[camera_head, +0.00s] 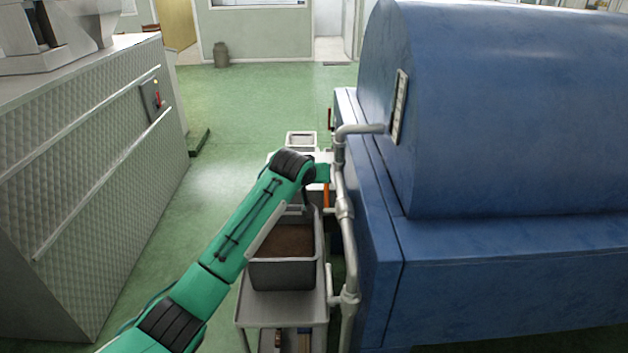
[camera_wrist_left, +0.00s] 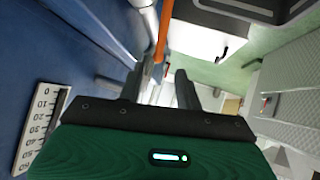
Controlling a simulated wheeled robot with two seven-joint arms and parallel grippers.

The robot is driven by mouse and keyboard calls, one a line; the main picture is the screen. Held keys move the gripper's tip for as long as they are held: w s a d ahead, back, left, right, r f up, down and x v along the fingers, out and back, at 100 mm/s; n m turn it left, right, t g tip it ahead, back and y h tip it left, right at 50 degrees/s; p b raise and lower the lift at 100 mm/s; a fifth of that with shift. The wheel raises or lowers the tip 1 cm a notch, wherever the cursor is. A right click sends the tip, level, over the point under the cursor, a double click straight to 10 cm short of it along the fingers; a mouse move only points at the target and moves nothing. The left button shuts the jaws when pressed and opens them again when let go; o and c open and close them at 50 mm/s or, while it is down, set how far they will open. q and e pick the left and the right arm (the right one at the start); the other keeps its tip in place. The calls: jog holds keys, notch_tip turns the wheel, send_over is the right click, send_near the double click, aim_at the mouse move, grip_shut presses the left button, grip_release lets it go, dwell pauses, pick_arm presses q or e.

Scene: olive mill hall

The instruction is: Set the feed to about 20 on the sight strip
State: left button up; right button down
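The sight strip (camera_head: 399,106) is a pale upright scale on the end of the blue machine (camera_head: 500,110). In the left wrist view the strip (camera_wrist_left: 40,128) shows tilted, with numbers from 0, 10, 20 upward; I cannot tell its reading. An orange lever (camera_head: 327,195) shows below my left gripper (camera_head: 323,172), beside the grey pipe. In the left wrist view the lever (camera_wrist_left: 163,30) runs down toward the fingertips of my left gripper (camera_wrist_left: 165,68). The fingers are apart; whether they touch the lever is unclear. My right gripper is out of view.
A grey pipe (camera_head: 344,207) runs along the machine's near left side. A bin of brown material (camera_head: 283,274) stands on a trolley (camera_head: 280,312) under my left arm. A patterned metal cabinet (camera_head: 90,190) is at the left. The green floor between is clear.

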pick_arm(q)
jog(key=shift+v, duration=0.85)
